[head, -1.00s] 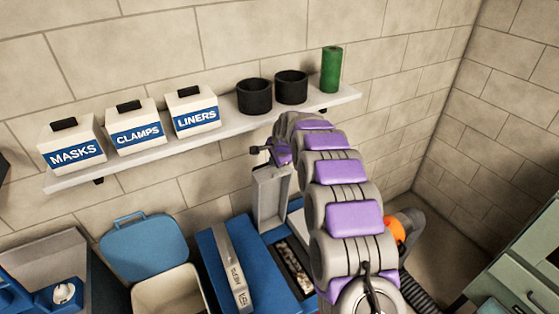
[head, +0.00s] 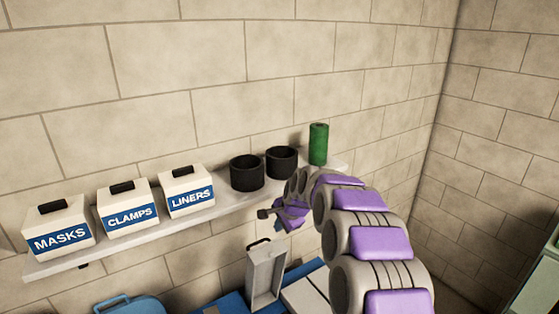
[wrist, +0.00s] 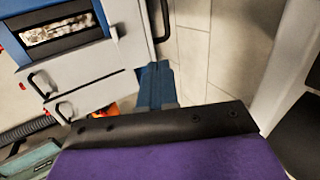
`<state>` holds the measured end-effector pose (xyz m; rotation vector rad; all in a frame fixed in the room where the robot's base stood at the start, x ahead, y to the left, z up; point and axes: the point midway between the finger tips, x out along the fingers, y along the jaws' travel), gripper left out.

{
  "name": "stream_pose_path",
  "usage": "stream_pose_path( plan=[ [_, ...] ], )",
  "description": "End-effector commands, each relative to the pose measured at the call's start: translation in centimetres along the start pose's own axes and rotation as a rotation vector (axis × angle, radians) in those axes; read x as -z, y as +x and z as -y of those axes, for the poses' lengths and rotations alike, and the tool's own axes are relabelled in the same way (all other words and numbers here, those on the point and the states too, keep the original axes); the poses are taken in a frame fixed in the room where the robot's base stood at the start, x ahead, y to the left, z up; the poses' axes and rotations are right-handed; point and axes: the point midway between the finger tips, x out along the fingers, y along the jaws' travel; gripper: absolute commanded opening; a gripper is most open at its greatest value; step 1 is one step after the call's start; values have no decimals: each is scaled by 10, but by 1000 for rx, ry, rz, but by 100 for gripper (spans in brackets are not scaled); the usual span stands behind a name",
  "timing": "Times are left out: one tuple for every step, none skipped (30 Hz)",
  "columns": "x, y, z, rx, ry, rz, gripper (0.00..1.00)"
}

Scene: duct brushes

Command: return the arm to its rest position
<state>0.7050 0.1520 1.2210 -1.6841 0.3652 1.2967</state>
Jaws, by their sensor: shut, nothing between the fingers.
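My grey and purple arm curves up from the lower right in the head view. My gripper (head: 265,213) is at its far end, just in front of and below the right part of the wall shelf (head: 205,224). The gripper looks small and dark there, shut and empty.
The shelf holds boxes marked MASKS (head: 60,237), CLAMPS (head: 128,217) and LINERS (head: 188,195), two black cups (head: 247,172) and a green roll (head: 318,144). The wrist view shows a white cabinet with black handles (wrist: 95,95).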

Motion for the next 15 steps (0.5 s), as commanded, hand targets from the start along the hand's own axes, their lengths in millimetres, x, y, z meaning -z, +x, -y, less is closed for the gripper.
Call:
stream_pose_path(
  plan=[
    [-6, -7, -4, -8, -24, 1, 0],
    [-10, -12, -9, -18, -41, 3, 0],
    [-14, -18, -18, -34, -66, 9, 0],
    [-18, -24, -25, -47, -89, 14, 0],
    [-23, -32, -32, -58, -114, 16, 0],
    [-28, -40, -42, -75, -147, 22, 0],
    [-33, -47, -51, -89, -171, 28, 0],
    [-36, -54, -59, -101, -196, 33, 0],
    [-40, -63, -71, -117, -227, 41, 0],
    [-43, -70, -81, -130, -250, 48, 0],
    [-47, -77, -91, -143, -273, 56, 0],
    [-50, -85, -105, -161, -304, 67, 0],
    [-53, -92, -115, -173, -327, 73, 0],
    [-56, -99, -125, -185, -351, 79, 0],
    [-60, -106, -140, -202, -381, 90, 0]
  ],
)
